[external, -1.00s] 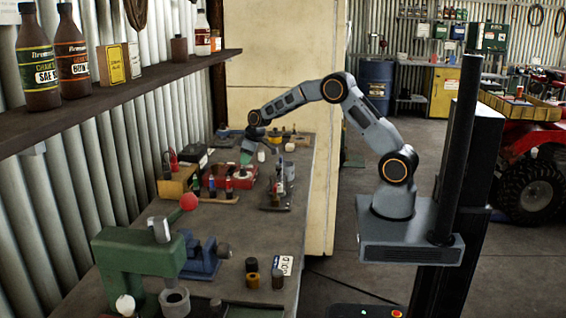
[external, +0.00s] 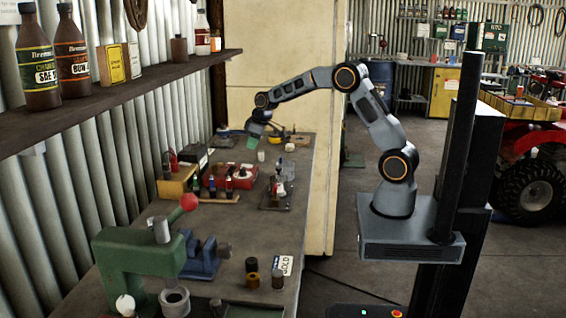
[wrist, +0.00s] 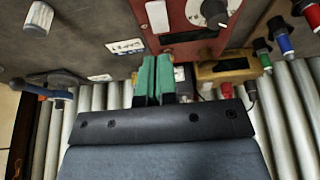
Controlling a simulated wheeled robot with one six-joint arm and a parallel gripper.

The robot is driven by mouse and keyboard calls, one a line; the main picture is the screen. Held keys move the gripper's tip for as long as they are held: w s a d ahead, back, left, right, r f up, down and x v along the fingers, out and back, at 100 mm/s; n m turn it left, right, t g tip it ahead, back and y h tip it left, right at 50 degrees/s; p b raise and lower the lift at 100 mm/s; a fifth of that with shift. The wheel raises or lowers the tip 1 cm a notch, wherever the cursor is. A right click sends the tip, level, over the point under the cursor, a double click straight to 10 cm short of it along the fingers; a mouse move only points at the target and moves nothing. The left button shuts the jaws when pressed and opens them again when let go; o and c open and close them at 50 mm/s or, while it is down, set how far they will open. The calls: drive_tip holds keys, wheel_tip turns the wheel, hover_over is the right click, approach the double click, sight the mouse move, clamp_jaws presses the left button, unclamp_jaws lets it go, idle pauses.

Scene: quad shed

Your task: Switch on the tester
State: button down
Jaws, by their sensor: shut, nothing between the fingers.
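A red box (external: 243,176), which looks like the tester, sits on the workbench near the corrugated wall. In the wrist view the red box (wrist: 186,37) has a black dial with a white pointer (wrist: 213,11) on a pale panel. My gripper (external: 252,143) is above the bench, beyond the red box. Its green fingers (wrist: 153,80) are shut and empty in the wrist view, pointing near the box's edge and apart from the dial. I cannot tell whether the tester is on. Part of the box lies outside the wrist view.
A yellow box (external: 176,187) and a rack of colored-handled pieces (external: 220,197) stand close to the red box. A green press (external: 130,262) and a blue vise (external: 203,258) occupy the near bench. A shelf (external: 120,92) overhangs the left.

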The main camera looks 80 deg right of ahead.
drive_tip(key=v, duration=0.7)
drive_tip(key=shift+b, duration=0.45)
drive_tip(key=shift+w, duration=0.15)
drive_tip(key=shift+w+r, duration=0.3)
drive_tip(key=shift+w, duration=0.3)
drive_tip(key=p, duration=0.2)
approach(245, 165)
drive_tip(key=w+f, duration=0.1)
drive_tip(key=f, duration=0.1)
drive_tip(key=w+f, duration=0.2)
drive_tip(key=shift+f, duration=0.3)
drive_tip(key=shift+x, duration=0.9)
drive_tip(key=shift+s, duration=0.15)
